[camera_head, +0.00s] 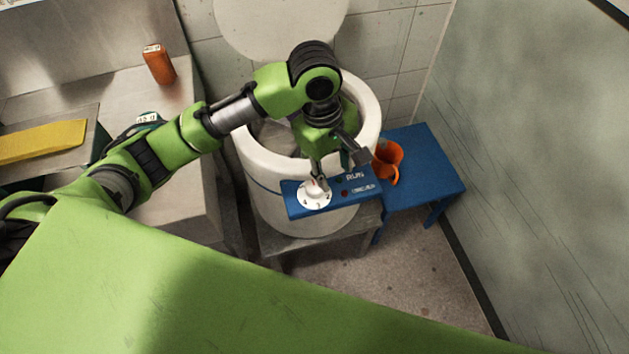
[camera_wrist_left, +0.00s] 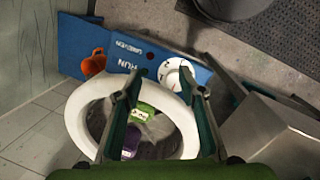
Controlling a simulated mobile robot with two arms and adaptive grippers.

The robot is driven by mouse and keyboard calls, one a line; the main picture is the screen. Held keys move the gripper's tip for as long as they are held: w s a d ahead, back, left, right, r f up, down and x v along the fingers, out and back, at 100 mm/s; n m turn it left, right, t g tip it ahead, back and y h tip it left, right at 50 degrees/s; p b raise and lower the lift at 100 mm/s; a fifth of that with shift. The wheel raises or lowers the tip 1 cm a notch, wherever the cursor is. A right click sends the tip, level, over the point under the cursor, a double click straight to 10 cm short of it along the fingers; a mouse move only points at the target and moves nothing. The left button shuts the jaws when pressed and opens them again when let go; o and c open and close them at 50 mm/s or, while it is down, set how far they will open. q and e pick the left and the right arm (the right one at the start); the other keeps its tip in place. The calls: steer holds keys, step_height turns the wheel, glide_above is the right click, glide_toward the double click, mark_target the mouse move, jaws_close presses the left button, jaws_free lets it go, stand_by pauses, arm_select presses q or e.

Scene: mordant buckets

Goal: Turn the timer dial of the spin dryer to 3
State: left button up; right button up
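The spin dryer (camera_head: 262,180) is a white round tub with its lid (camera_head: 280,22) raised. A blue control panel (camera_head: 298,208) is on its front. The white timer dial (camera_head: 315,198) is on the panel's left part, with numbers around it; 4, 3 and 2 are partly readable. A small red mark shows near its top; the exact setting is unclear. My left gripper (camera_head: 333,172) is over the dial's upper edge. In the left wrist view the gripper (camera_wrist_left: 163,80) has its fingers apart, with the dial (camera_wrist_left: 172,78) near the right fingertip. Contact is unclear. My right gripper is out of view.
An orange jug (camera_head: 388,158) stands on a blue bench (camera_head: 432,165) right of the dryer. Green and purple items (camera_wrist_left: 140,112) show inside the tub. A wall bounds the right side.

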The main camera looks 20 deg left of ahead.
mark_target(314, 186)
arm_select(q)
steer(key=a+r+n+y, duration=0.2)
steer(key=a+r+n, duration=0.2)
steer(key=r, duration=0.1)
steer(key=shift+g, duration=0.3)
steer(key=f, duration=0.9)
steer(key=f+p, duration=0.1)
steer(key=f, duration=0.4)
steer(key=shift+w+a, duration=0.2)
steer(key=shift+w, duration=0.15)
steer(key=shift+r, duration=0.1)
steer(key=c, duration=0.8)
